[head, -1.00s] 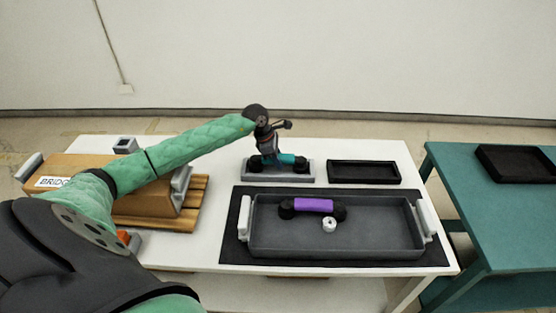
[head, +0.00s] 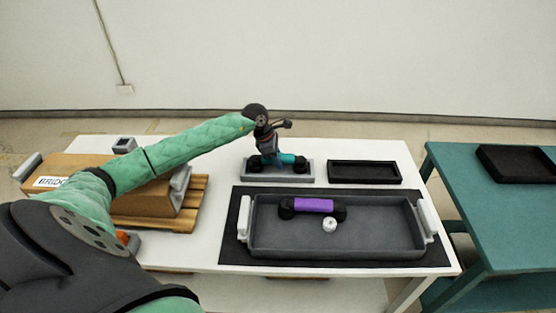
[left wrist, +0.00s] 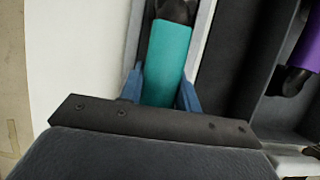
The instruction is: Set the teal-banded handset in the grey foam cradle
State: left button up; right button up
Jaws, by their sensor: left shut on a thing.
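The teal-banded handset (head: 288,159) lies lengthwise over the grey foam cradle (head: 308,178) at the back of the white table. It looks lined up with the cradle and low in it; I cannot tell whether it rests fully on the bottom. My left gripper (head: 268,158) reaches down from above and is shut on the handset's teal band. In the left wrist view, the blue fingers (left wrist: 161,88) sit on both sides of the teal band (left wrist: 168,55), with the cradle's pale wall (left wrist: 205,30) alongside. My right gripper is not in view.
A dark grey tray (head: 385,255) on a black mat holds a purple-banded handset (head: 313,205) and a small white round thing (head: 329,225). An empty black tray (head: 365,182) stands right of the cradle. A brown box (head: 70,165) is at left, a teal table (head: 500,220) at right.

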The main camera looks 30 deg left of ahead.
pick_arm(q)
jog(key=shift+f+b, duration=0.45)
jog(key=shift+f, duration=0.05)
dwell(0.6)
jog(key=o, duration=0.9)
jog(key=shift+c, duration=0.2)
jog(key=shift+p+v, duration=0.7)
jog(key=shift+v, duration=4.75)
jog(key=shift+d, duration=0.1)
